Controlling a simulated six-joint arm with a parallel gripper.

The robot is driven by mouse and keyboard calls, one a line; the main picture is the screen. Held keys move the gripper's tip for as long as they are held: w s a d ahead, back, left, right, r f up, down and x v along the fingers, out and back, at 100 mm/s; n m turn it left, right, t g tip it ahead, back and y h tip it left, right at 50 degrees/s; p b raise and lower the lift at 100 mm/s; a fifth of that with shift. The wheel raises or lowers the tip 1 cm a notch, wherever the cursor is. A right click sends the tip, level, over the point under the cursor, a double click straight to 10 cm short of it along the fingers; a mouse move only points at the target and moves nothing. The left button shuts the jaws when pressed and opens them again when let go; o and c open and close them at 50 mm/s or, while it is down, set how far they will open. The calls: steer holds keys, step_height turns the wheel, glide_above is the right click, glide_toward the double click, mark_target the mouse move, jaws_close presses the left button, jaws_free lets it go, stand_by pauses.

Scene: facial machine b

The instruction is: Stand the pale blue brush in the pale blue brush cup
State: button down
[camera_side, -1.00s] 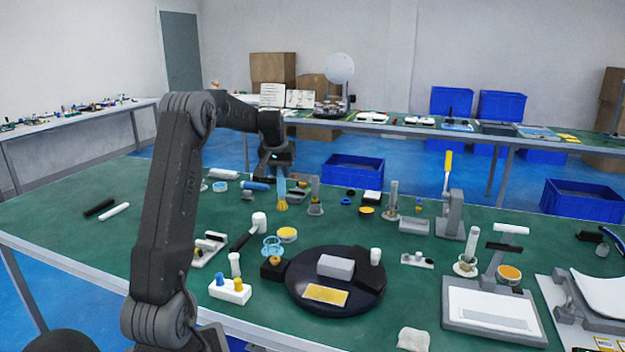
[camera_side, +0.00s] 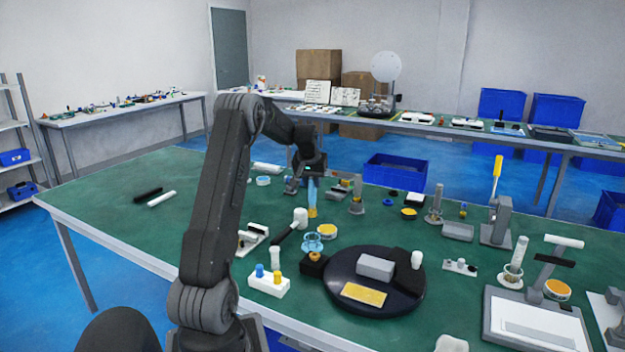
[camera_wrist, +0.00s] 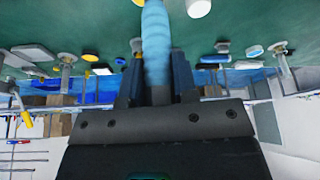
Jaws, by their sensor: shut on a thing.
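I cannot tell whether this end touches the green table. In the wrist view the blue handle (camera_wrist: 156,35) runs up between the two dark fingers of my gripper (camera_wrist: 156,75), which are shut on it. The pale blue brush cup (camera_side: 312,241), see-through with rings, stands nearer the camera than the brush in the side view, just behind a small black block. It is apart from the brush. I cannot make out the cup in the wrist view.
A white-headed mallet (camera_side: 299,218) and an orange-topped dish (camera_side: 327,231) stand close to the cup. A round black tray (camera_side: 400,302) and a white block with blue and yellow pegs (camera_side: 268,283) are in front. A grey post stand (camera_side: 356,197) is right of the brush. The table's left is mostly clear.

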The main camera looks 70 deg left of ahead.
mark_target(312, 213)
steer(key=shift+f, duration=6)
steer(key=c, duration=0.8)
jaws_free()
steer(key=shift+r, duration=0.15)
